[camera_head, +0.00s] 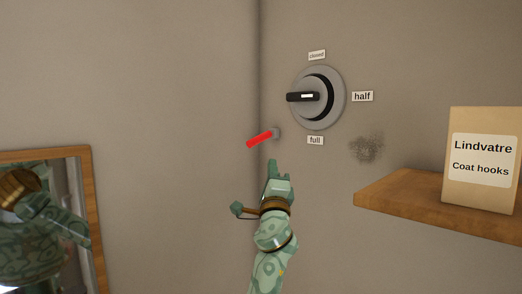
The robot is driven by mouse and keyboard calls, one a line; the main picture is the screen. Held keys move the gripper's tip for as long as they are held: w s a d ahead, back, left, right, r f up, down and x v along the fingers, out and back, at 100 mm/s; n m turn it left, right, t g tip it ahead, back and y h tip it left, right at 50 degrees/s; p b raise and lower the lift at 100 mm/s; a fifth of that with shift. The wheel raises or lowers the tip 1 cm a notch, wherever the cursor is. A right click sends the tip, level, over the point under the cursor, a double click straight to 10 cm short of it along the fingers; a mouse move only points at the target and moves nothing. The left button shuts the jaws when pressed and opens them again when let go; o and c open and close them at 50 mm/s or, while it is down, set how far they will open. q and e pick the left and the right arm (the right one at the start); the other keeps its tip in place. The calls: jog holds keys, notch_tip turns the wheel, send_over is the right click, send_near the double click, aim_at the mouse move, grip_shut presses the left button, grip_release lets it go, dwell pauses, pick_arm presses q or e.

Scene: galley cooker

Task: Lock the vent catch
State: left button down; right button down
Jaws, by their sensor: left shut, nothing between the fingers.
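The vent catch shows as a small red lever (259,139) on a grey pivot (276,132) on the wall, close to the corner. The lever slants down to the left from its pivot. Above it is a round grey vent dial (335,99) with a black handle (303,97) that points left. Labels around the dial read "closed" (317,55) above, "half" (362,96) to the right and "full" (315,140) below. My left gripper (272,164) is shut and empty, pointing up just below the lever's pivot. I cannot tell whether it touches the lever. My right gripper does not show directly.
A wooden shelf (405,194) juts out at the right, holding a "Lindvatre Coat hooks" box (482,130). A wood-framed mirror (95,215) at the lower left reflects parts of my body. A dark smudge (367,148) marks the wall.

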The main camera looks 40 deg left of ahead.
aim_at(261, 141)
pick_arm(q)
jog(key=w+a+r+p, duration=0.1)
jog(key=a+r+p, duration=0.1)
jog(key=a, duration=0.3)
jog(key=shift+w+r, duration=0.25)
jog(key=shift+r, duration=0.6)
